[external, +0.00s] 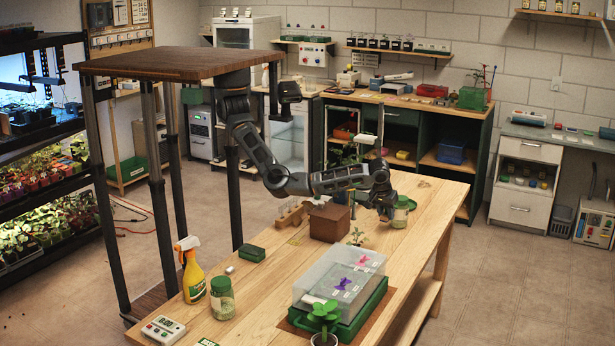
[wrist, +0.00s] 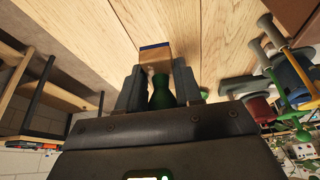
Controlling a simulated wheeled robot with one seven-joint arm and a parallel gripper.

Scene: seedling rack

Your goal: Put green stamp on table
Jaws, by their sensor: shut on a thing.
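My gripper (external: 384,208) is over the far right part of the wooden table (external: 262,308). In the wrist view my gripper (wrist: 160,88) is shut on the green stamp (wrist: 161,92), with its green handle between the fingers. A pale wooden block with a blue edge (wrist: 155,56) sits at the far end of the handle and appears to be the stamp's base. The tabletop planks (wrist: 222,32) lie beyond it; I cannot tell whether the base touches them. In the external view the stamp is too small and hidden to make out.
A jar (external: 400,216) stands close to my gripper. A brown box (external: 328,222), a wooden holder (external: 290,215) and a clear-lidded green tray (external: 338,290) are nearby. A spray bottle (external: 192,272), a green-lidded jar (external: 222,300) and a timer (external: 163,329) stand at the near left.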

